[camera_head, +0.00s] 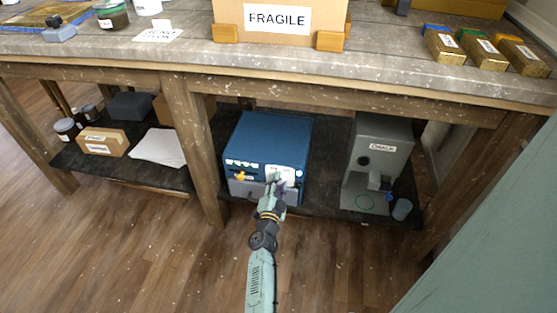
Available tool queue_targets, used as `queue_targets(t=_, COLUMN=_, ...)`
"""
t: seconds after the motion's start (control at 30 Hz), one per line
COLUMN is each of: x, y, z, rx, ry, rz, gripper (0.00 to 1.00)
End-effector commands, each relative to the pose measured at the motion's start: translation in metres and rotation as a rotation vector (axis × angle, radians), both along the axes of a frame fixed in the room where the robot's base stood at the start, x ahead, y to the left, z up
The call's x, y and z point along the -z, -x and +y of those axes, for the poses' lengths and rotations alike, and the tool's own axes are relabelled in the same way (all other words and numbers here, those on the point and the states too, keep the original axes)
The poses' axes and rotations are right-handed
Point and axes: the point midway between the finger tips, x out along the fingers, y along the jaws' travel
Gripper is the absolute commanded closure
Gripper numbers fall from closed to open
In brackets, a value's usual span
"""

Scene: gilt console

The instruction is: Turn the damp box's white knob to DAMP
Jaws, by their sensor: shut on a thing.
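The damp box is a blue cabinet (270,140) on the dark lower shelf under the workbench. Its front has a row of small pale labels at the left and a white panel (292,170) at the right. A small yellow-orange part (241,177) shows at the front's lower left. My gripper (274,181) reaches up from below to the right half of the front, at the white panel. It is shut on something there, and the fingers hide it. The white knob and its pointer are not clearly visible, and I cannot read its setting.
A grey machine labelled CHALK (381,150) and a small grey cup (402,209) stand right of the box. A wooden leg (190,140) stands to its left. The worktop (390,60) overhangs the shelf. The floor in front is clear.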

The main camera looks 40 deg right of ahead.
Motion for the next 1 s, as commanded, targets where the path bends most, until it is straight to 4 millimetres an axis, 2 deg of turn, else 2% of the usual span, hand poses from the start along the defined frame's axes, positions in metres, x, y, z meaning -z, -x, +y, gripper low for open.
queue_targets(t=0.17, x=-0.002, y=0.0, z=-0.001, rx=0.001, ry=0.0, rz=-0.003, gripper=0.96)
queue_targets(t=0.2, x=-0.002, y=0.0, z=-0.001, rx=0.001, ry=0.0, rz=-0.003, gripper=0.66)
queue_targets(t=0.47, x=-0.001, y=0.0, z=0.0, rx=0.0, ry=0.001, rz=-0.001, gripper=0.49)
queue_targets(t=0.8, x=-0.001, y=0.0, z=0.0, rx=0.001, ry=0.0, rz=0.0, gripper=0.48)
queue_targets(t=1.0, x=-0.012, y=0.0, z=0.0, rx=0.002, ry=0.0, rz=-0.002, gripper=0.48)
